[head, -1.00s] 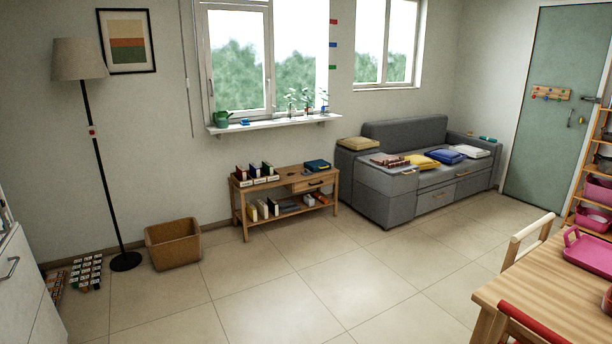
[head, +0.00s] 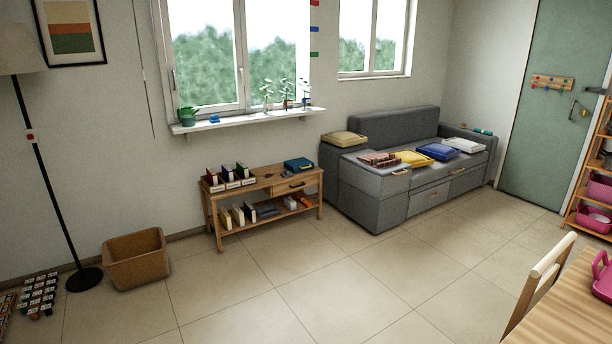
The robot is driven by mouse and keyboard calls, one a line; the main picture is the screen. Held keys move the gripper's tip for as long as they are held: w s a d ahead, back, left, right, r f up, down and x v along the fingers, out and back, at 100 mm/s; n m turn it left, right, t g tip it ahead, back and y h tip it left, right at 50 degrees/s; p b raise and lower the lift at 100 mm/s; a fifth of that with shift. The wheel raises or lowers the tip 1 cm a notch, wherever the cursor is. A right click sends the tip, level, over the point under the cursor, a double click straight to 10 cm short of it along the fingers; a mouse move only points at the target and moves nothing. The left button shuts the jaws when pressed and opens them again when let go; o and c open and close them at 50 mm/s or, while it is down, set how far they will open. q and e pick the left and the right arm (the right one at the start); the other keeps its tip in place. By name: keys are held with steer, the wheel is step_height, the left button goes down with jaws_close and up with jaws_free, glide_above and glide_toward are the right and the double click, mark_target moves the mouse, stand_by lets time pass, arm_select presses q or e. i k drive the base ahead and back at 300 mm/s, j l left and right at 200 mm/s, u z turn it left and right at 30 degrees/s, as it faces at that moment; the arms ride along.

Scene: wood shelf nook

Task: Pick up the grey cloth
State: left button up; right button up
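I cannot pick out a grey cloth for certain. A small dark grey item (head: 267,210) lies on the lower shelf of the wooden bench (head: 262,186), between upright books and other small things; it is too small to tell whether it is cloth. Neither of my grippers is in view.
A brown basket (head: 136,262) and a floor lamp (head: 85,280) stand at the left. A wooden table (head: 565,310) and chair (head: 540,278) take the lower right. The tiled floor (head: 310,285) between them is clear.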

mark_target(286, 173)
steer(key=i+z, duration=0.35)
steer(key=i, duration=1.95)
steer(key=i+u, duration=0.1)
steer(key=i, duration=0.6)
steer(key=i+l+u, duration=0.1)
steer(key=i, duration=0.55)
steer(key=i+l+u, duration=0.1)
steer(key=i, duration=0.6)
steer(key=l, duration=0.1)
